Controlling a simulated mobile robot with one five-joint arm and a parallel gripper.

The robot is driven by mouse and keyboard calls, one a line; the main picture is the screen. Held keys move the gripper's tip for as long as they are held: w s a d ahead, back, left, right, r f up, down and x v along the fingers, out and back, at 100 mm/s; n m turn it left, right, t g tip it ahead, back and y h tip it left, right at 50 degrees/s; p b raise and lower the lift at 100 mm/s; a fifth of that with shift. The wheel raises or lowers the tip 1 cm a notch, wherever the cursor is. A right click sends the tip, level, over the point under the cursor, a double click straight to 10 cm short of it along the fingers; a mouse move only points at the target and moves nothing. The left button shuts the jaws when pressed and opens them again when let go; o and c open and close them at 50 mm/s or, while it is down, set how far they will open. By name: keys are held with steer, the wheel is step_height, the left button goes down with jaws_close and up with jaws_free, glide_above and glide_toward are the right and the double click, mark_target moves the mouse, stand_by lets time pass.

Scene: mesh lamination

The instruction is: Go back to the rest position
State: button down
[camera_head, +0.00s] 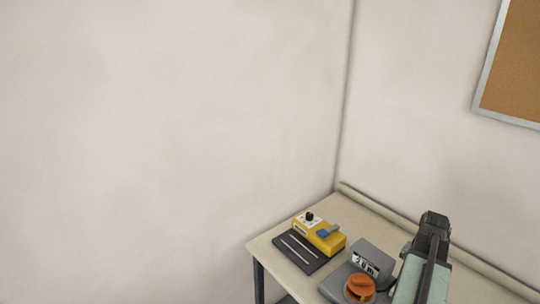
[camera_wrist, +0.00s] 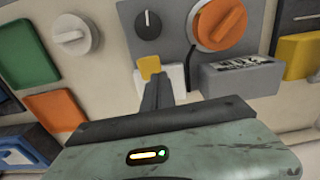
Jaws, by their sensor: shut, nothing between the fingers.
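My gripper (camera_wrist: 158,88) is shut and empty in the wrist view. Its dark fingers point up the picture, and their tips appear just below a small yellow piece (camera_wrist: 149,67) on a white block. I cannot tell whether they touch it. In the head view my pale green arm rises at the lower right, over the workbench (camera_head: 262,247), and its dark end (camera_head: 434,222) is uppermost. The fingers cannot be made out clearly there.
A grey device with an orange knob (camera_head: 360,287) stands left of my arm. A yellow device (camera_head: 327,242) and a dark tray with thin rods (camera_head: 318,266) lie farther left. Walls close the bench's back; a corkboard (camera_head: 515,65) hangs right.

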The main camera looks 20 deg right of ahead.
steer(key=w+a+f+n+b, duration=0.1)
steer(key=w+a+n, duration=0.2)
steer(key=w+a, duration=0.7)
steer(key=w+a+f+n+b, duration=0.1)
steer(key=w+a+n, duration=0.2)
steer(key=w+a, duration=0.7)
steer(key=a+f+n, duration=0.1)
steer(key=a+n, duration=0.7)
steer(key=a, duration=2)
steer(key=shift+a+b, duration=0.2)
steer(key=shift+b, duration=0.25)
steer(key=shift+d, duration=0.15)
